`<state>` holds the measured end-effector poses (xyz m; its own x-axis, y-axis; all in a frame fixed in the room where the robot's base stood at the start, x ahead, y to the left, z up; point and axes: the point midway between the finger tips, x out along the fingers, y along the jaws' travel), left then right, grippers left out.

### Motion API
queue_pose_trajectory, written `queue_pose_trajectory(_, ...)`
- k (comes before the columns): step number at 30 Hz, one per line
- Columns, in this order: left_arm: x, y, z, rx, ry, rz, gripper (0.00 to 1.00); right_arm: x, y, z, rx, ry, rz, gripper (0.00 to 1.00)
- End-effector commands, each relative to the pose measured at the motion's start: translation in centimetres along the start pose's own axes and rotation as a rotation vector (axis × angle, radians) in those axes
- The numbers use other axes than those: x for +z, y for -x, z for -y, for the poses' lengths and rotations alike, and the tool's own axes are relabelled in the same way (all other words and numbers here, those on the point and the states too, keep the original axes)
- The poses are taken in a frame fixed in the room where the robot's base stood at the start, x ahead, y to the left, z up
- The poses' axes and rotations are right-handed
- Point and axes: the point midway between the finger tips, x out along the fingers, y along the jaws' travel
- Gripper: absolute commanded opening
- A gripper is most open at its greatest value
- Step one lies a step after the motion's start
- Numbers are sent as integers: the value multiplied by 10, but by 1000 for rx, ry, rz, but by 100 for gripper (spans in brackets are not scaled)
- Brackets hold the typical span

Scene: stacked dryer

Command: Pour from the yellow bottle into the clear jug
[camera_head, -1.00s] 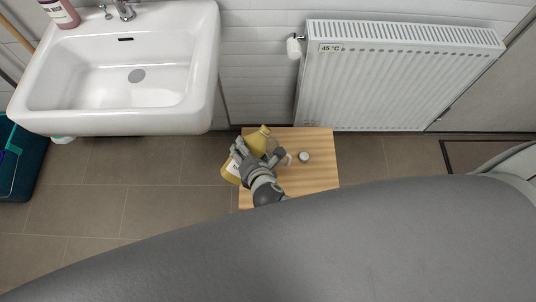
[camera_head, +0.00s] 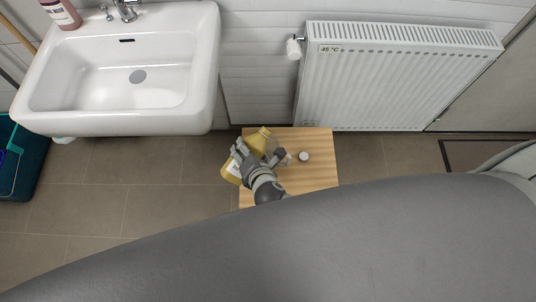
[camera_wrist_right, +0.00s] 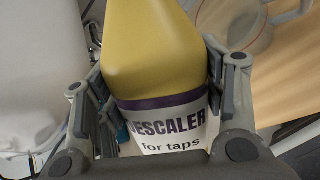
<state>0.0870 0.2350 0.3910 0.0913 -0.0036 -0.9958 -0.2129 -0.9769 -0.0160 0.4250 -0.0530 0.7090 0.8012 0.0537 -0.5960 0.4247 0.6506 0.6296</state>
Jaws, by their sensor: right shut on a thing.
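The yellow bottle (camera_head: 259,141) is in my right gripper (camera_head: 250,157), above the wooden surface. In the head view it leans, with its top toward the upper right and its base toward the lower left. In the right wrist view the bottle (camera_wrist_right: 160,50) fills the middle, between the two fingers (camera_wrist_right: 165,95), with a "DESCALER for taps" label. The clear jug (camera_wrist_right: 236,22) shows as a see-through round rim to the right of the bottle. In the head view the jug is mostly hidden beside the gripper. Liquid flow cannot be made out. My left gripper is not in view.
A small wooden table (camera_head: 318,175) stands below, with a small white-topped round item (camera_head: 304,156) on it. A white sink (camera_head: 120,75) is at the left and a radiator (camera_head: 395,80) at the back right. A teal bin (camera_head: 25,165) is at the far left.

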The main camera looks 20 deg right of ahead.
Motion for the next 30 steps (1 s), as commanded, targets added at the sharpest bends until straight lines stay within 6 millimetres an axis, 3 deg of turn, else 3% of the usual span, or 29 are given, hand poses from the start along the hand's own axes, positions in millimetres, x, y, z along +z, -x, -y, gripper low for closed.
queue_pose_trajectory(30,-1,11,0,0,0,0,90,-2,-1,0,1,-33,-31,34)
